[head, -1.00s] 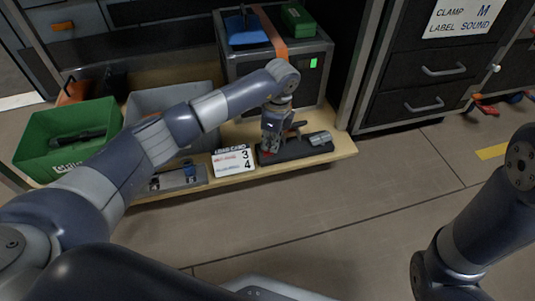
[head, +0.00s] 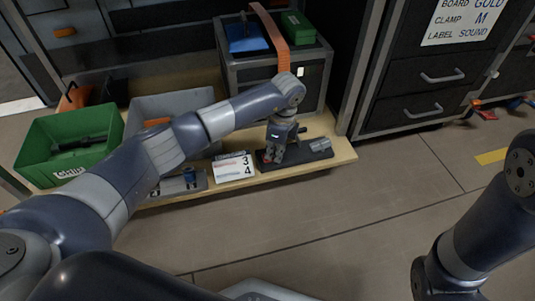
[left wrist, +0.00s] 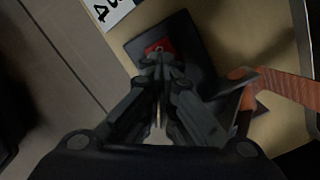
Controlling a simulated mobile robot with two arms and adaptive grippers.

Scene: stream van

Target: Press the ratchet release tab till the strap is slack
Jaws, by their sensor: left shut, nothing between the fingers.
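My left gripper (head: 272,156) is shut and empty, pointing down over the dark ratchet base (head: 318,149) on the low wooden shelf. In the left wrist view its fingertips (left wrist: 160,62) are at a red tab (left wrist: 158,47) on the dark base plate (left wrist: 190,42); whether they touch it I cannot tell. The orange strap (head: 268,28) stands bowed up over the grey case (head: 255,69). The strap also shows at the right of the left wrist view (left wrist: 280,87). My right gripper is out of view.
A blue item (head: 246,42) and a green box (head: 298,26) are on the case. Dark drawers (head: 425,90) stand to the right.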

